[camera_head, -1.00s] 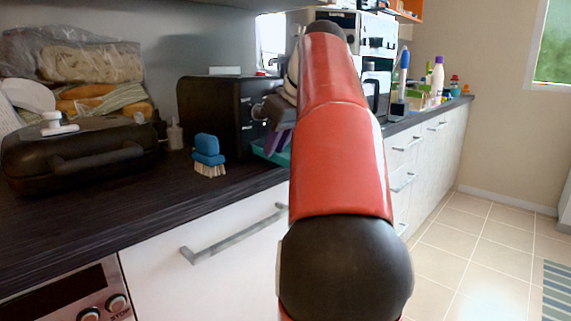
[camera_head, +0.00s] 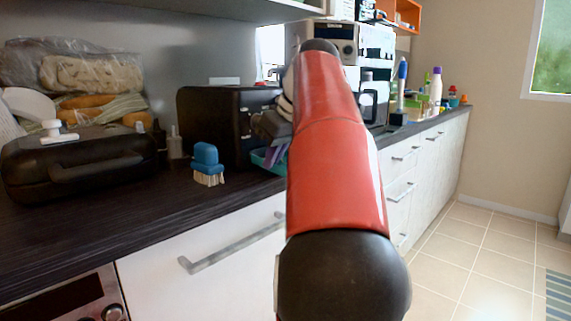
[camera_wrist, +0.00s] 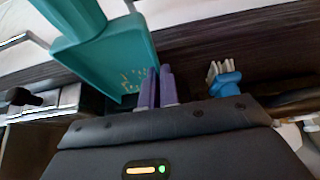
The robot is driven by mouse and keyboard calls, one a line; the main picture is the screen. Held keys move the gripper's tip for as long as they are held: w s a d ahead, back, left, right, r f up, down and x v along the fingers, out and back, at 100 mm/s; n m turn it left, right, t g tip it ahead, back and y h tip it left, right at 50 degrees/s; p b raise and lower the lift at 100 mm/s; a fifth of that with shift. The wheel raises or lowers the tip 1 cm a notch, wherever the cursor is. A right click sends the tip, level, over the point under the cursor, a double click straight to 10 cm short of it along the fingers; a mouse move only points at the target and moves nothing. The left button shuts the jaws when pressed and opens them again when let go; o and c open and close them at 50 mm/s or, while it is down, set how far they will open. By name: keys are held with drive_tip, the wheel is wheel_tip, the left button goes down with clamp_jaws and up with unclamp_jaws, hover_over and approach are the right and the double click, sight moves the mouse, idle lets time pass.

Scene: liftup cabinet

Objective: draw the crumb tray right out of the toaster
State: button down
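The toaster is a black box-shaped appliance (camera_head: 215,125) on the dark counter in the head view. A teal tray (camera_head: 262,160) shows low at its right side. In the wrist view the teal tray (camera_wrist: 118,68) is large, with crumbs on its floor and a thick teal handle at upper left. My gripper (camera_head: 278,158) is at the tray; its purple fingers (camera_wrist: 157,72) stand close together at the tray's right edge. I cannot tell whether the rim is between them. Where the tray meets the toaster is hidden.
A blue brush (camera_head: 207,163) stands left of the gripper and also shows in the wrist view (camera_wrist: 224,82). A black case (camera_head: 80,165) lies further left. Bottles (camera_head: 436,85) stand at far right. A drawer handle (camera_head: 230,243) juts from the white front below the counter.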

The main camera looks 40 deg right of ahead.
drive_tip(key=shift+s+f, duration=0.1)
drive_tip(key=shift+f, duration=0.3)
drive_tip(key=shift+s+d, duration=0.15)
drive_tip(key=shift+s, duration=0.3)
drive_tip(key=s+b, duration=0.2)
drive_tip(key=s, duration=0.6)
drive_tip(key=shift+s+d, duration=0.2)
drive_tip(key=shift+d, duration=0.15)
idle(0.5)
drive_tip(key=shift+s+r, duration=0.1)
